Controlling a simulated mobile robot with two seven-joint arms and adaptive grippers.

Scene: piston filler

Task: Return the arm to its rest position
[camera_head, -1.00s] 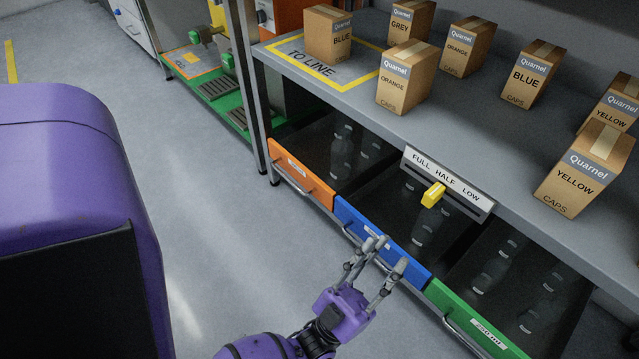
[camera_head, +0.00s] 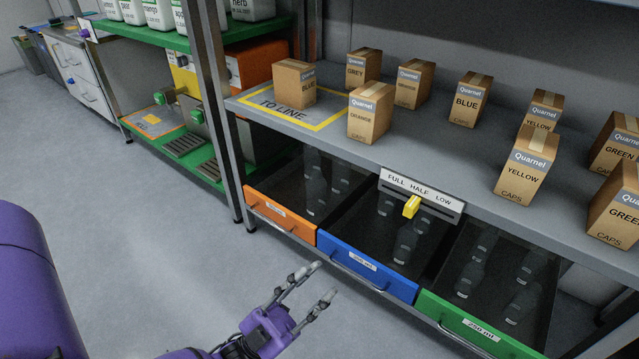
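My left gripper (camera_head: 318,283) is at the bottom centre of the head view, with its two fingers spread and nothing between them. It hangs over the grey floor in front of the drawers, apart from the blue drawer front (camera_head: 361,267). My purple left arm shows only in part at the bottom edge. My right gripper is not in view.
The shelf unit holds orange, blue and green (camera_head: 470,322) drawers with dark bottles. A yellow slider (camera_head: 411,206) sits on the FULL HALF LOW plate (camera_head: 447,206). Several cap boxes stand on the shelf above. The floor (camera_head: 150,230) to the left is clear.

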